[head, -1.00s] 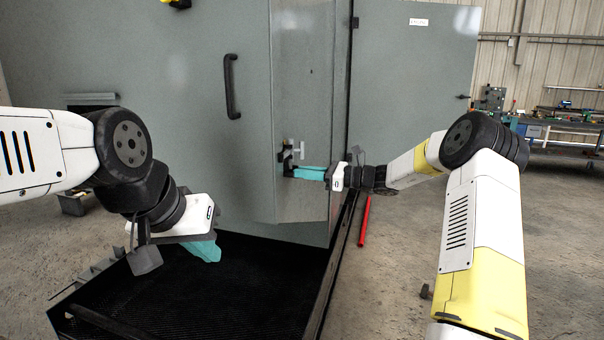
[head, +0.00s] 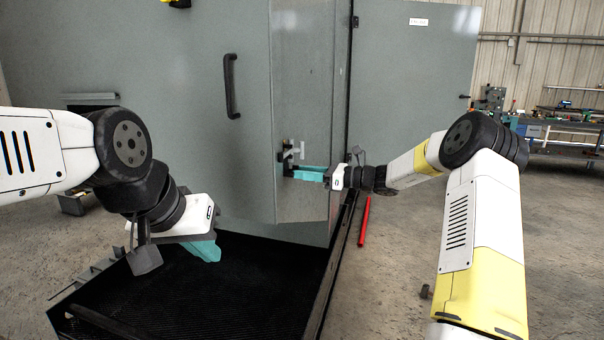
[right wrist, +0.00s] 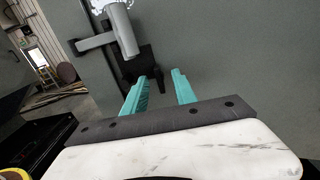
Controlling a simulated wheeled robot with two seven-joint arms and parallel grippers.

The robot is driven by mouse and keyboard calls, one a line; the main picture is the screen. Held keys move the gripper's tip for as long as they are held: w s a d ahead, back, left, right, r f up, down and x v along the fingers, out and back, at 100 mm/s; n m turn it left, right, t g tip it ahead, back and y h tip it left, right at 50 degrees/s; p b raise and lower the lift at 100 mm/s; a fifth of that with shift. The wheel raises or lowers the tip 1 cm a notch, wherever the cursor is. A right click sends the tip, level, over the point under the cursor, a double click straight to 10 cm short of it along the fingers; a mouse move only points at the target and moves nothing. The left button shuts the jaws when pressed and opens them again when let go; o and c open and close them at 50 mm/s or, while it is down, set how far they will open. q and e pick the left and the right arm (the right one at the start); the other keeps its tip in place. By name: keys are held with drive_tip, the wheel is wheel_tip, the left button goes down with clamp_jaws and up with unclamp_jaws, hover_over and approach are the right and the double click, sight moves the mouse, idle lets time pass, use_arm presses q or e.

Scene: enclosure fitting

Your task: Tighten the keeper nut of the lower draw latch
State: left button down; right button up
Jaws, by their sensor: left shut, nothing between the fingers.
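The lower draw latch (head: 289,157) is a small dark fitting with a pale handle, on the grey cabinet's narrow front face. In the right wrist view it shows as a grey metal rod and crossbar (right wrist: 121,30) above a black bracket (right wrist: 133,62). My right gripper (head: 296,172) reaches it from the right, its teal fingertips just below the handle. In the right wrist view its fingers (right wrist: 160,75) stand apart, with the black bracket's lower end near the left fingertip. I cannot make out the keeper nut. My left gripper (head: 211,256) is shut and empty, low and left of the latch.
The cabinet (head: 180,120) has a black door handle (head: 231,86). A black mesh tray (head: 210,295) lies on the floor below. A red bar (head: 364,221) lies right of the tray's edge. A cluttered workbench (head: 570,124) stands far back right.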

drive_tip(key=v, duration=0.7)
drive_tip(key=shift+s+d, duration=0.15)
drive_tip(key=shift+d, duration=0.2)
drive_tip(key=s+a+r+n+g+h, duration=0.1)
drive_tip(key=s+a+n+g+h, duration=0.25)
drive_tip(key=s, duration=0.55)
drive_tip(key=s+a+r+n+h, duration=0.1)
drive_tip(key=s+a+n+h, duration=0.25)
drive_tip(key=s+n, duration=0.45)
drive_tip(key=s+d+n+t+h, duration=0.2)
drive_tip(key=s+d+n+h, duration=0.2)
drive_tip(key=s, duration=0.6)
drive_tip(key=s+d+n+t+h, duration=0.2)
drive_tip(key=s+d+n+h, duration=0.2)
drive_tip(key=s+d+n, duration=0.3)
drive_tip(key=shift+s, duration=2.3)
drive_tip(key=shift+f, duration=0.1)
